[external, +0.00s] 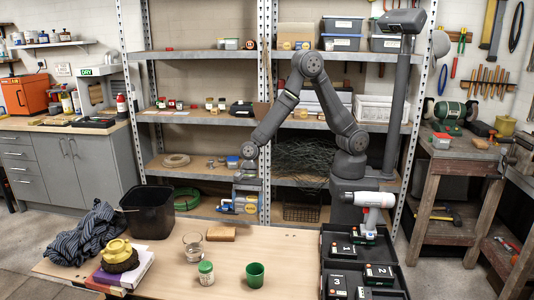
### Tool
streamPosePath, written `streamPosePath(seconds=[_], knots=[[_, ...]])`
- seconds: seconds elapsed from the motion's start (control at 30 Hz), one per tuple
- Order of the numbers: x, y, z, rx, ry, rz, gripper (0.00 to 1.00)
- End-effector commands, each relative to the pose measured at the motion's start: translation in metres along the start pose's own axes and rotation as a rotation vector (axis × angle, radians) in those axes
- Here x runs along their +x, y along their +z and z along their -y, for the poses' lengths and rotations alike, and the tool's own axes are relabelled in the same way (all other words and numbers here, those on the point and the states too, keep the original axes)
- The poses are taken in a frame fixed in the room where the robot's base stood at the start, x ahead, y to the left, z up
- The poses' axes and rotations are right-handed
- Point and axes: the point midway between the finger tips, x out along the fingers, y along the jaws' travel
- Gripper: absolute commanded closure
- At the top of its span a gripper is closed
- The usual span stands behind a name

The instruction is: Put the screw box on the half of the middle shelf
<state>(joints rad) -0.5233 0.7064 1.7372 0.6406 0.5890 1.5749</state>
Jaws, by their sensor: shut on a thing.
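My gripper (248,178) points down in front of the left bay of the shelving, below the level of its lower shelf board. It is shut on a small box-like thing with blue and yellow parts (239,206). The thing is small and overlaps the shelving behind it, so I cannot tell its exact outline or confirm that it is the screw box. The middle shelf (180,117) of the shelving is above and behind my gripper and carries several small jars and a dark case (241,109).
A wooden table (180,262) stands in front, with a glass (193,246), a green cup (255,274), a lidded jar (206,273) and a wood block (221,234). Black trays (335,262) with labelled boxes and a drill (369,200) are at right. A black bin (148,211) stands behind the table.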

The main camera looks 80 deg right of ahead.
Motion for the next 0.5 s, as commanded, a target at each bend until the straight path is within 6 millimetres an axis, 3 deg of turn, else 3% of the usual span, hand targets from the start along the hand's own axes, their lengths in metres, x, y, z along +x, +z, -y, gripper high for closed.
streamPosePath(seconds=[0.3,0.5], knots=[[0.063,0.044,-0.02,-0.003,0.004,-0.002,0.52],[0.095,0.067,-0.028,-0.003,0.002,-0.001,0.52]])
